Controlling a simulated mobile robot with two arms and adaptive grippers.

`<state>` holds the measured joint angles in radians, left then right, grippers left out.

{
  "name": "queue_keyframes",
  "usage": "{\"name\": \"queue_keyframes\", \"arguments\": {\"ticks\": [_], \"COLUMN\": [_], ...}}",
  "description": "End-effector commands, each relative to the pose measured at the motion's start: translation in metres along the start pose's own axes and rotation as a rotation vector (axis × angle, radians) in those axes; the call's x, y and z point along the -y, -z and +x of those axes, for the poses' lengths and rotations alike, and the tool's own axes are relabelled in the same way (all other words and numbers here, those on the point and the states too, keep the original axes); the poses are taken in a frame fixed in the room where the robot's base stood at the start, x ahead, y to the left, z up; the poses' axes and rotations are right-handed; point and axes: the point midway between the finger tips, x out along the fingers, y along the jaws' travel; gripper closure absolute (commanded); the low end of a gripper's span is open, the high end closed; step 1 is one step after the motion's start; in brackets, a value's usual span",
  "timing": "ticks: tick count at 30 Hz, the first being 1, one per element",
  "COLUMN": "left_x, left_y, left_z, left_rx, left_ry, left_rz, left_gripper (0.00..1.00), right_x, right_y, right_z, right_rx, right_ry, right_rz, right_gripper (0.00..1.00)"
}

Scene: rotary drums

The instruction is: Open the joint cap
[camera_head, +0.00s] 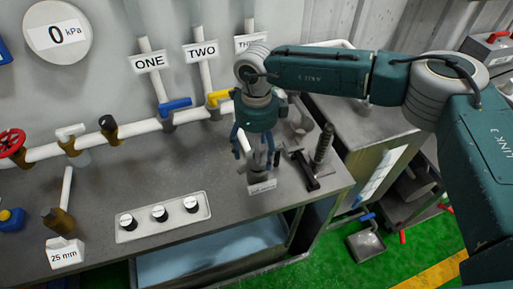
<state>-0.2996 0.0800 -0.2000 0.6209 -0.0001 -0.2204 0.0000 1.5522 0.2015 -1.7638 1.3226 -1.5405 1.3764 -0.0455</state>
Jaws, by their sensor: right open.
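My right gripper (257,155) points down over the right part of the grey workbench (215,235). It is open, with its fingers around or just above a small grey fitting (258,178) that has a white label (262,187). I cannot tell whether the fingers touch it. This fitting may be the joint with the cap; its upper part is hidden by the gripper. Another fitting with a brown base (58,222) and a "25 mm" label (65,254) stands at the left. My left gripper is not in view.
A white pipe with a red valve wheel (12,143), a blue handle (175,104) and a yellow handle (218,97) runs along the back. A panel with several knobs (160,214) lies in front. A black spring-like tool (323,147) stands right of the gripper.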

Motion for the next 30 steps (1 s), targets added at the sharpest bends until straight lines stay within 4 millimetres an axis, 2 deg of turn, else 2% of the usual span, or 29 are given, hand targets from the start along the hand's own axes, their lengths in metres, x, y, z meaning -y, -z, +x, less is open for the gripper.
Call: {"name": "queue_keyframes", "arguments": {"ticks": [1,4,14,23,24,30], "left_x": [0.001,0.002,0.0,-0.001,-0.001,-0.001], "left_y": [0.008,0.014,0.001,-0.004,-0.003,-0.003], "left_z": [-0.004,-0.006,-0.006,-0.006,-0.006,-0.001], "left_rx": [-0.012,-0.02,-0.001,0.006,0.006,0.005], "left_ry": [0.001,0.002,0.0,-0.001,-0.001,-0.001], "left_rz": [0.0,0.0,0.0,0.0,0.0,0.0], "left_gripper": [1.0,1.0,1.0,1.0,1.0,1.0], "right_x": [-0.001,-0.001,0.0,0.0,0.0,0.0], "right_y": [0.0,0.0,0.0,-0.001,-0.001,-0.001], "right_z": [0.004,0.011,0.015,0.015,0.015,0.016], "right_rx": [-0.001,0.0,0.001,0.002,0.003,0.004], "right_ry": [-0.001,-0.002,0.0,0.0,0.0,0.001], "right_rz": [0.0,0.0,-0.001,-0.001,-0.001,-0.018], "right_gripper": [0.29,0.29,0.31,0.91,0.94,0.95]}}
